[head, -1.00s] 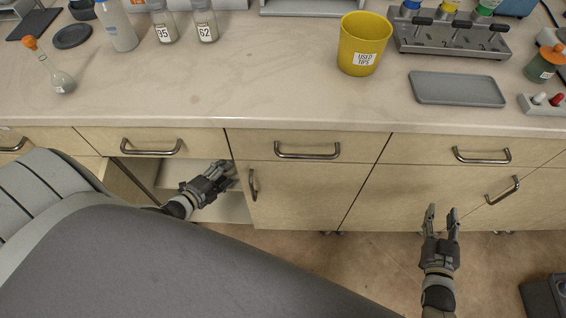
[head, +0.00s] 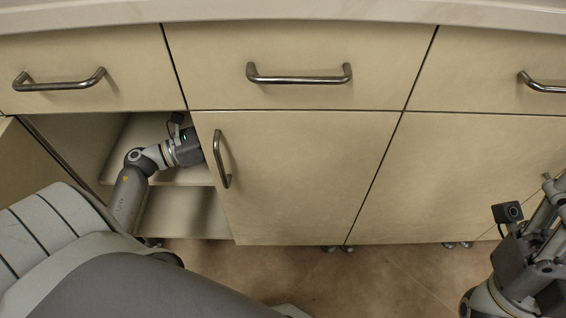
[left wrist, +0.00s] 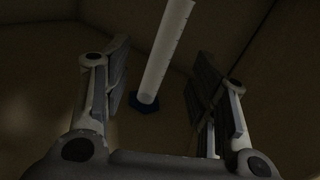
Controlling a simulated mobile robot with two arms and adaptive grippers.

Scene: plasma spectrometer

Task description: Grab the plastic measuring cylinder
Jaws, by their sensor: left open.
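The plastic measuring cylinder (left wrist: 165,50) shows in the left wrist view as a pale, graduated tube with a blue foot. Its upper end is cut off by the top edge. It stands in a dim cabinet. My left gripper (left wrist: 163,68) is open, with one finger to each side of the cylinder in the picture; I see no contact. In the head view my left gripper (head: 186,146) reaches into the open cabinet at the left, its fingers hidden behind the cabinet front. My right gripper (head: 540,225) is partly in view at the right edge; its fingertips are not clear.
The open cabinet has a shelf (head: 190,178) and a side wall close to my left arm. A closed door (head: 300,185) with a vertical handle (head: 222,160) is just right of my left gripper. Drawers with handles (head: 298,75) are above.

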